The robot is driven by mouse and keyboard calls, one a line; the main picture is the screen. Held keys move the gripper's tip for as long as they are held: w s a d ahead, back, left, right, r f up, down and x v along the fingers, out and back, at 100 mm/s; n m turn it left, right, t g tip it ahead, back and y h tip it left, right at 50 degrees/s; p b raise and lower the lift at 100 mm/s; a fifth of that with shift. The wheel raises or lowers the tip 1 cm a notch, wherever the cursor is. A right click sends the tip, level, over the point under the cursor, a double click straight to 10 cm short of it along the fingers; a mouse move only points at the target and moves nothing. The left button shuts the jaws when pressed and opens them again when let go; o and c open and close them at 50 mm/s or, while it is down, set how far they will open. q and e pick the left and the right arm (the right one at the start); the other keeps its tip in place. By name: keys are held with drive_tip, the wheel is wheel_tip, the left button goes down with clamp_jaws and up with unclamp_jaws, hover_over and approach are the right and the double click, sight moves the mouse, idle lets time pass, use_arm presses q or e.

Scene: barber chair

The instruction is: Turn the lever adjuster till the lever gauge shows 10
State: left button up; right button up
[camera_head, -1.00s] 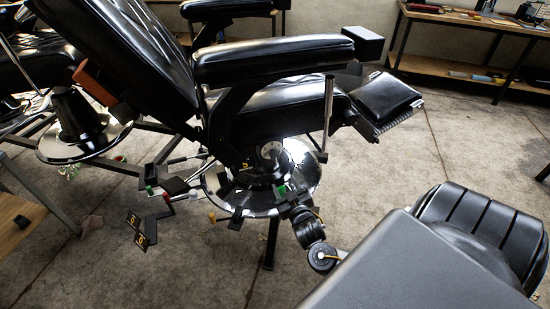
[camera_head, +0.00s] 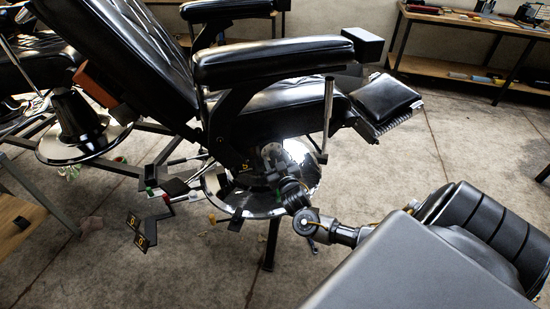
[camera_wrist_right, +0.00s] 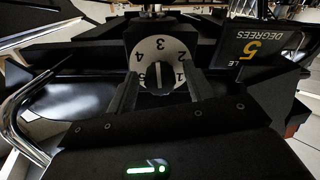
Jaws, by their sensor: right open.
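My right gripper (camera_wrist_right: 161,84) is open, a finger on each side of the knob, contact unclear. My left gripper is out of view.
The black barber chair (camera_head: 275,62) stands over a shiny round base (camera_head: 303,160). Black plates with yellow marks (camera_head: 140,228) and several small coloured handles sit left of the base. A chrome tube (camera_wrist_right: 25,105) curves at the wrist view's left.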

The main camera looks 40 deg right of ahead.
drive_tip(key=shift+w+d, duration=0.2)
drive_tip(key=shift+w, duration=0.15)
drive_tip(key=shift+c, duration=0.3)
